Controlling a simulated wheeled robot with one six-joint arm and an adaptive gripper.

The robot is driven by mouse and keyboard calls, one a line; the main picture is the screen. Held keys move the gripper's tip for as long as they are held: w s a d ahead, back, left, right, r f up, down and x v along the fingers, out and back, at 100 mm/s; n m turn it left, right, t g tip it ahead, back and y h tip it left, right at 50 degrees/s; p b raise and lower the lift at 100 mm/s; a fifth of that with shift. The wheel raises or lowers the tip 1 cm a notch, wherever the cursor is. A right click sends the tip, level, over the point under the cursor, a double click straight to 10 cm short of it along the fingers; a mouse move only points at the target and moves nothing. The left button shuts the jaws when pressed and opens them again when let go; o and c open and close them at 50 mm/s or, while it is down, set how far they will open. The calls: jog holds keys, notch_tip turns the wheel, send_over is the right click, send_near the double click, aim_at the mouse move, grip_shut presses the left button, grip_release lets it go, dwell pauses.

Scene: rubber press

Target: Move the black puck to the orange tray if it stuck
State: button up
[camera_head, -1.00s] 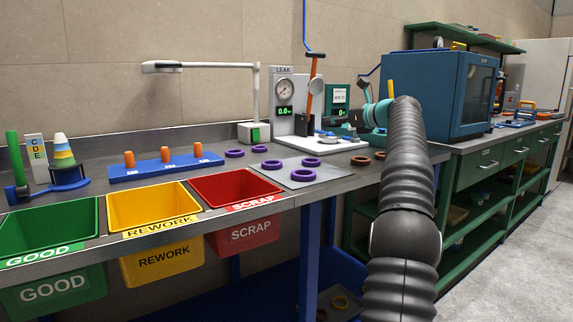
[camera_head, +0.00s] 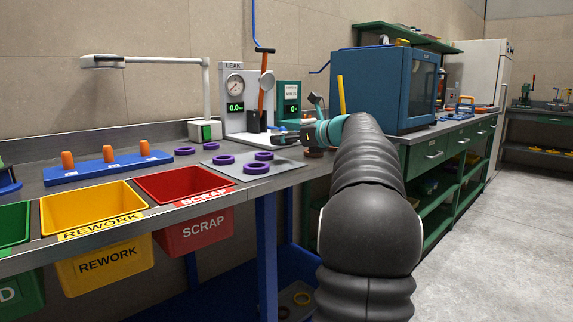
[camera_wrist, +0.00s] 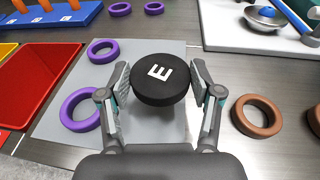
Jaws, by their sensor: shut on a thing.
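In the head view my gripper (camera_head: 291,137) is over the right part of the bench, near the leak gauge. The puck is not clear there. I cannot make out an orange tray in either view.
Purple rings (camera_head: 256,168) lie on the mat. Brown rings (camera_wrist: 257,117) lie right of it. The red SCRAP bin (camera_head: 184,184) and yellow REWORK bin (camera_head: 92,208) stand left. The leak gauge (camera_head: 235,100) and a blue machine (camera_head: 383,90) stand behind. The floor at right is clear.

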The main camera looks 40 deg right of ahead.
aim_at(286, 164)
jog(key=shift+s+a+f, duration=0.55)
jog(key=shift+s+f, duration=0.1)
jog(key=shift+s, duration=0.1)
jog(key=shift+f+b, duration=0.6)
jog(key=shift+f, duration=1.25)
jog(key=shift+f, duration=0.1)
jog(key=o, duration=1.3)
jog(key=shift+c, duration=0.2)
